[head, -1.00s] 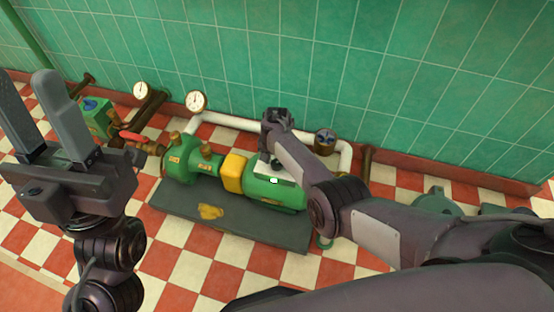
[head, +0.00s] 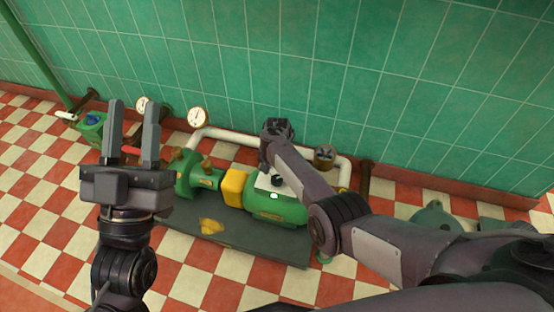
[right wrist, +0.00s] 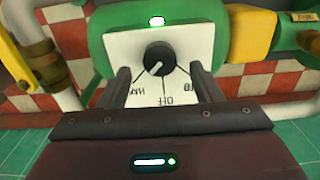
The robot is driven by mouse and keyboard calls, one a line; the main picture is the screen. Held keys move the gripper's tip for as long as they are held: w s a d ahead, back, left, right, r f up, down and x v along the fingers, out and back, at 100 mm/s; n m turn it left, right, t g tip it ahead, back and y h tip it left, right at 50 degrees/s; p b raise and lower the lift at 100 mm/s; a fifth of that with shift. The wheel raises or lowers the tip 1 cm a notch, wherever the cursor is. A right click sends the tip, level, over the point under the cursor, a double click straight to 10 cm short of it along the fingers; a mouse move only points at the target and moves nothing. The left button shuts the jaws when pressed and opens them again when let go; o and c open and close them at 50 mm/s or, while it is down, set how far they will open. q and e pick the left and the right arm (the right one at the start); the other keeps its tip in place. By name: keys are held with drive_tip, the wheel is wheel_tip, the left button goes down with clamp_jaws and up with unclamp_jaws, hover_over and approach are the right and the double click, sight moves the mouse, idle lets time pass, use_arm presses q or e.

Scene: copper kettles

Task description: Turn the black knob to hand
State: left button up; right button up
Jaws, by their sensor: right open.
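The black knob (right wrist: 160,58) sits on a white panel (right wrist: 123,46) on the green motor, just ahead of my open right gripper (right wrist: 160,72). The fingers stand apart to either side of the knob's line, and nothing is between them. The knob's pale mark points down-left in the right wrist view, on the side of the upside-down HAND label (right wrist: 138,87). The OFF label (right wrist: 166,100) is below the knob. In the head view the white panel (head: 262,184) shows beside my right forearm; the right fingertips are hard to make out. My left gripper (head: 133,116) is open and empty.
The green motor (head: 280,208) and yellow coupling (head: 233,187) stand on a dark base plate (head: 245,239). White pipe (head: 238,137) and gauges (head: 198,117) lie behind, near the green tiled wall (head: 400,80). The checkered floor (head: 60,205) is clear at left.

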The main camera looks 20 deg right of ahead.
sight(277, 178)
wheel_tip(277, 178, up, 3)
drive_tip(key=shift+f+p, duration=0.2)
drive_tip(key=shift+p, duration=0.5)
wheel_tip(277, 178, up, 2)
drive_tip(key=shift+r+p, duration=0.2)
drive_tip(key=shift+p, duration=0.45)
use_arm(q)
wheel_tip(277, 178, down, 22)
drive_tip(key=d+g+y, duration=0.2)
drive_tip(key=g+y, duration=0.2)
drive_tip(key=g, duration=0.7)
drive_tip(key=shift+w+r, duration=0.15)
drive_tip(key=shift+w, duration=0.1)
